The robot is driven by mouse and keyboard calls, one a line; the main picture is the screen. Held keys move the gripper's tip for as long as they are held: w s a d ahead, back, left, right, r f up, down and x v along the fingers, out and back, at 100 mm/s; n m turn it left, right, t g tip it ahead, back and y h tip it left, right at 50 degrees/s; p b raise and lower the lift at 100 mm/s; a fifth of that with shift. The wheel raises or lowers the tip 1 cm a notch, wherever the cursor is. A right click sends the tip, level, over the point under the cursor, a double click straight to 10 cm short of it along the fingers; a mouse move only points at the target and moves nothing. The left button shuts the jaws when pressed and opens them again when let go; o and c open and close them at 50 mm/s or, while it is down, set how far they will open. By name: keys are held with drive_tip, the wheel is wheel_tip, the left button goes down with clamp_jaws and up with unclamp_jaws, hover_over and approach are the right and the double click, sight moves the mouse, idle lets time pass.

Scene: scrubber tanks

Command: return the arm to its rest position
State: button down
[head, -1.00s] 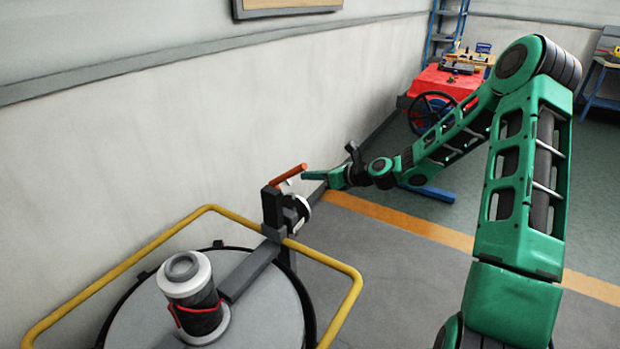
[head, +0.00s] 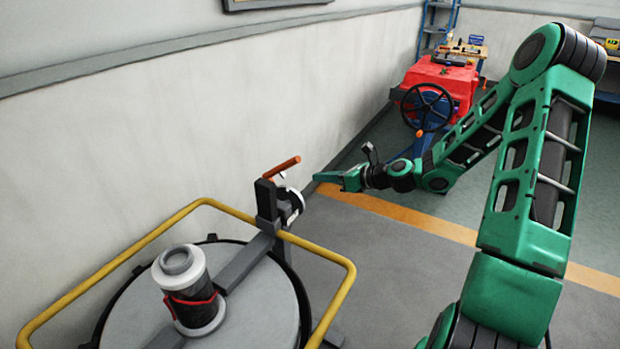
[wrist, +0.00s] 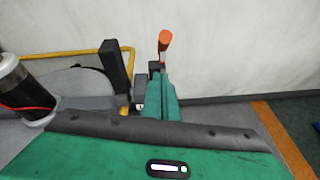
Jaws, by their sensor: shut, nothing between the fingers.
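My green gripper (head: 330,179) is shut and empty, with its fingertips pointing left in the head view. In the wrist view its fingers (wrist: 161,95) are together at the middle. It is to the right of a post with an orange-red handle (head: 282,167) and apart from it in the head view. In the wrist view the orange handle (wrist: 164,42) shows just beyond the fingertips. My arm is stretched out, with its elbow high at the upper right.
A round grey tank lid (head: 255,305) with a black-and-white cylinder (head: 187,290) stands at lower left, framed by a yellow rail (head: 110,270). A wall runs behind it. A red machine with a black handwheel (head: 427,107) stands at the back. Grey floor right of the tank is clear.

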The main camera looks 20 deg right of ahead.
drive_tip(key=s+d+n+g+h, duration=0.2)
drive_tip(key=s+n+g, duration=0.1)
drive_tip(key=s+n, duration=0.4)
drive_tip(key=s+d+n+g+h, duration=0.25)
drive_tip(key=s+n, duration=0.25)
drive_tip(key=s, duration=0.4)
drive_tip(key=s+d+r+n+g+h, duration=0.1)
drive_tip(key=s+d+r+n, duration=0.1)
drive_tip(key=s, duration=0.7)
drive_tip(key=s+d+r+n+g+h, duration=0.1)
drive_tip(key=s+r+n+g, duration=0.1)
drive_tip(key=s+r+n, duration=0.3)
drive_tip(key=s+d+r+n+g+h, duration=0.1)
drive_tip(key=s+n, duration=0.4)
drive_tip(key=s, duration=0.9)
wheel_tip(320, 180, up, 3)
drive_tip(key=shift+d+f+g+h, duration=0.2)
drive_tip(key=shift+d+g+h, duration=0.15)
drive_tip(key=shift+d+g, duration=0.4)
drive_tip(key=shift+w+f, duration=0.25)
drive_tip(key=shift+w, duration=0.4)
